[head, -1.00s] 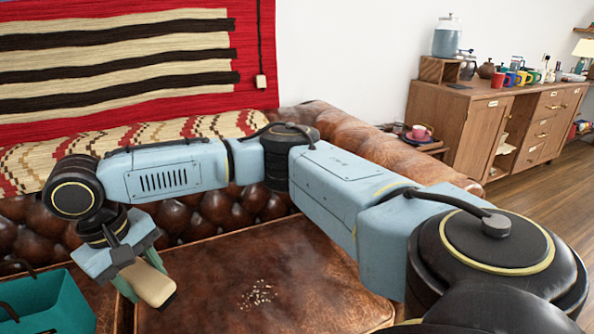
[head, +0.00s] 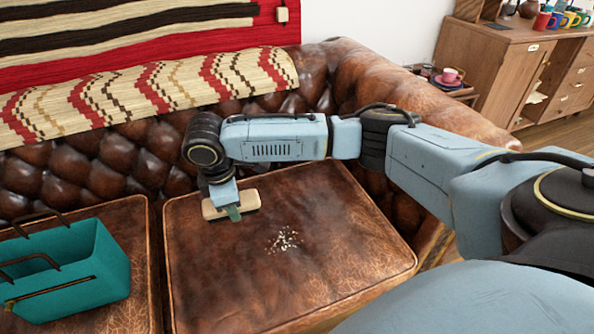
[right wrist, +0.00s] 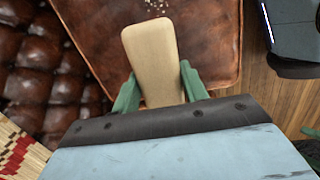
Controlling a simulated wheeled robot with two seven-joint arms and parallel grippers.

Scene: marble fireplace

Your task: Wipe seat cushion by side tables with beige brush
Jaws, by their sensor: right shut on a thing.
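The brown leather seat cushion (head: 330,227) lies in the middle of the head view, with a small patch of pale crumbs (head: 284,240) near its middle. My right gripper (head: 234,213) is over the cushion's back left part, to the left of the crumbs. It is shut on the beige brush (head: 247,200). In the right wrist view the brush (right wrist: 150,50) sits between the green fingers, its end pointing towards the crumbs (right wrist: 157,6). I cannot tell whether the brush touches the cushion. My left gripper is not in view.
A teal caddy (head: 105,262) with dark handles stands on the left cushion. The tufted sofa back (head: 110,165) carries a patterned throw (head: 150,92). Behind the sofa's right arm are a small side table with a pink cup (head: 449,75) and a wooden cabinet (head: 500,65).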

